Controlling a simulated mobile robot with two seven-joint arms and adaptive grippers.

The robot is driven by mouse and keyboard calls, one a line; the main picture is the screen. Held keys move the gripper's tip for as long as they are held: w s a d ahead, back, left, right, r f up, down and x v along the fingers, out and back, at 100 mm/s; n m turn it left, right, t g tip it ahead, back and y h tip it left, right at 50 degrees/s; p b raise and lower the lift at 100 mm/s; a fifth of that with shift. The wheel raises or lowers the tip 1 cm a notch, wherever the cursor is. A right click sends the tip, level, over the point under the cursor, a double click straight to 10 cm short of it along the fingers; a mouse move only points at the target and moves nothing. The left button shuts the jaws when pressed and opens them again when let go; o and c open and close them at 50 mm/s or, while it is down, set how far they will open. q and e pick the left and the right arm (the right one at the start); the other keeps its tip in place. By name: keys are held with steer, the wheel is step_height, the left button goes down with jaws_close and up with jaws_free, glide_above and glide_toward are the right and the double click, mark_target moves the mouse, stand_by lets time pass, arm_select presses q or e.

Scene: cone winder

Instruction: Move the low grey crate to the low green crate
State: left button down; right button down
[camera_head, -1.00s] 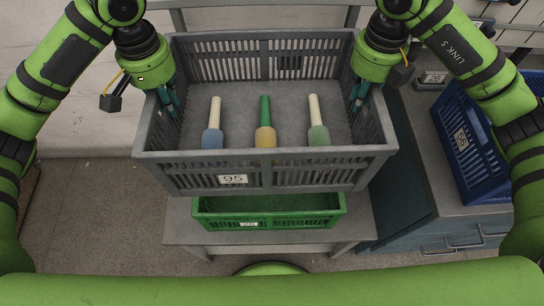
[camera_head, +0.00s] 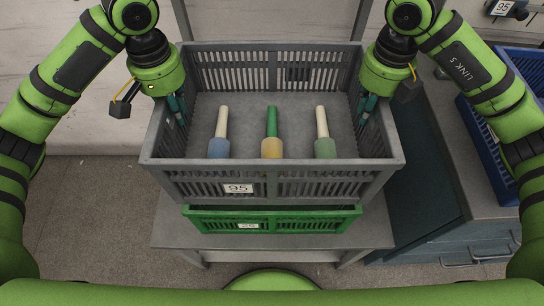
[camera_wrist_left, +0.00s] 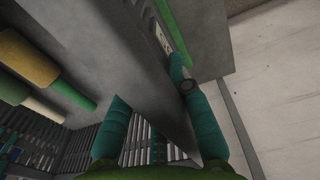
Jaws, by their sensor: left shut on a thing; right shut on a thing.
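The grey crate (camera_head: 205,179), labelled 95, hangs level between my two grippers, above and slightly behind the front of the green crate (camera_head: 311,218). My left gripper (camera_head: 178,110) is shut on its left wall, and my right gripper (camera_head: 365,110) is shut on its right wall. In the left wrist view, my left gripper's teal fingers (camera_wrist_left: 160,125) straddle the grey wall. Inside the grey crate lie three cones with blue (camera_head: 219,148), yellow (camera_head: 271,148) and green (camera_head: 325,148) yarn. The grey crate hides most of the green crate.
The green crate stands on a grey table (camera_head: 167,226). At the right are a blue-grey cabinet with drawers (camera_head: 450,245) and a blue crate (camera_head: 478,125) on its top. Open floor (camera_head: 95,210) lies at the left.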

mark_target(188, 138)
arm_select(q)
steer(key=shift+f, duration=0.1)
arm_select(e)
steer(key=shift+f, duration=0.1)
